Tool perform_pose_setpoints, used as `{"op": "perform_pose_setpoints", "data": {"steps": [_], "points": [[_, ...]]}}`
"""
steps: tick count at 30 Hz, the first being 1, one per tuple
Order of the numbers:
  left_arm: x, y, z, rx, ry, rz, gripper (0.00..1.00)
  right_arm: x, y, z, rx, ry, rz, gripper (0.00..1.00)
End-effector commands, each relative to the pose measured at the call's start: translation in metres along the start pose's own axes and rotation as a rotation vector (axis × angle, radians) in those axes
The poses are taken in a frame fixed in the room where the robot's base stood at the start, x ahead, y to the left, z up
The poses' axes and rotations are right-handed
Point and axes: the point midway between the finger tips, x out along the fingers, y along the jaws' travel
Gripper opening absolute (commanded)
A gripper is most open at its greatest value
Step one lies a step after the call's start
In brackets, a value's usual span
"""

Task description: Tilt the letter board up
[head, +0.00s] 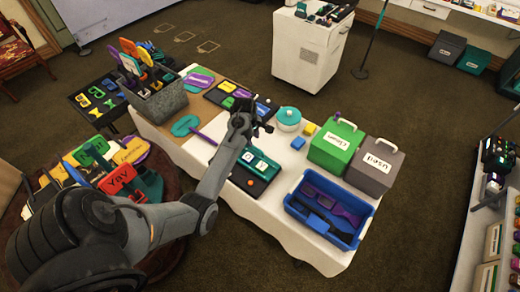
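A dark letter board (264,187) lies on the white-covered table, with teal letter tiles (258,163) along its upper part and a small orange-red piece near its lower edge. It looks flat, and my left forearm hides its left side. My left gripper (258,127) is above the table, beyond the tiles in the picture. It appears apart from the board. Its fingers are too small and dark to tell whether they are open or shut. My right gripper is not in view.
A teal round container (288,118), blue and yellow blocks, a green bin (334,150), a grey bin (376,172) and a blue crate (345,237) occupy the right side. A grey box (160,107) of paddles stands at the left.

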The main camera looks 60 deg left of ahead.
Motion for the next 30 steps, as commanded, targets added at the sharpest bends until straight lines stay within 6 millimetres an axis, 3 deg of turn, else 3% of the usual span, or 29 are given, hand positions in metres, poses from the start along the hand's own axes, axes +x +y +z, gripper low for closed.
{"op": "perform_pose_setpoints", "data": {"steps": [7, 21, 30], "points": [[0.015, 0.01, 0.003, 0.0, -0.007, 0.02, 0.38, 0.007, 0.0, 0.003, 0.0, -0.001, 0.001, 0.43], [0.086, 0.012, 0.004, 0.002, -0.005, 0.02, 0.38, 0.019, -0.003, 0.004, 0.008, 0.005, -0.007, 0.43], [0.103, 0.012, 0.004, 0.001, -0.004, 0.022, 0.38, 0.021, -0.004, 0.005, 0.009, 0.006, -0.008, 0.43]]}}
